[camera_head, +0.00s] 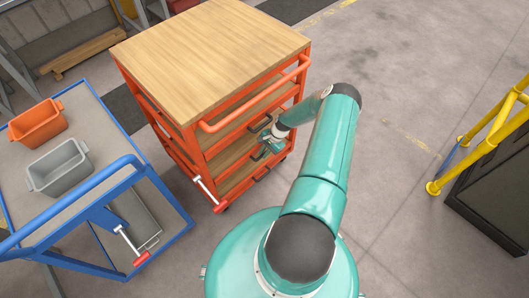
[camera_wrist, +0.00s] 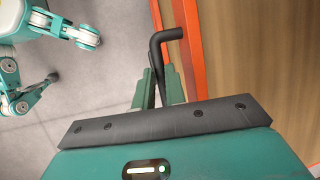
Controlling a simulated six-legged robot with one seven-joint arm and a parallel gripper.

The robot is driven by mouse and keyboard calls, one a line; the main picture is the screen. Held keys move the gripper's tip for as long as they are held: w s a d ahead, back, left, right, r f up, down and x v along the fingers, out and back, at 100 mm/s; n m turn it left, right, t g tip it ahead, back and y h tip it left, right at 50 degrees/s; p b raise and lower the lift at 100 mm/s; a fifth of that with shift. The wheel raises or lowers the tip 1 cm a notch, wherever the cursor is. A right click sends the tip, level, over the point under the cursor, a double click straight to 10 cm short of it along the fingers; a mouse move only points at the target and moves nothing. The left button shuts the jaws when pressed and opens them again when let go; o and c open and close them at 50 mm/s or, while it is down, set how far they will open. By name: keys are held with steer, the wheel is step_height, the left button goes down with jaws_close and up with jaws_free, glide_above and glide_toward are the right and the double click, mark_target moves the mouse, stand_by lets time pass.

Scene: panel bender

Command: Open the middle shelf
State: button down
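The orange cart (camera_head: 196,138) with a wooden top holds several stacked shelves with wooden boards. The middle shelf (camera_head: 232,157) is level with my gripper (camera_head: 268,147), which is at its front on the right. Its black handle (camera_wrist: 164,38) shows in the wrist view as a bent bar running down between the fingers of my gripper (camera_wrist: 159,88). The fingers look closed on the bar, with little gap on either side. In the head view my gripper mostly hides this handle. The shelf looks in line with the cart frame.
A black handle (camera_head: 260,122) sits above my gripper and another (camera_head: 262,174) below. A blue cart (camera_head: 165,209) with an orange bin (camera_head: 38,123) and a grey bin (camera_head: 60,168) stands close on the left. A yellow railing (camera_head: 482,147) is at right. Floor between is clear.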

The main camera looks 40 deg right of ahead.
steer(key=s, duration=2.3)
steer(key=shift+s+d, duration=0.4)
steer(key=c, duration=1.5)
jaws_free()
steer(key=shift+o, duration=0.2)
steer(key=v, duration=1.4)
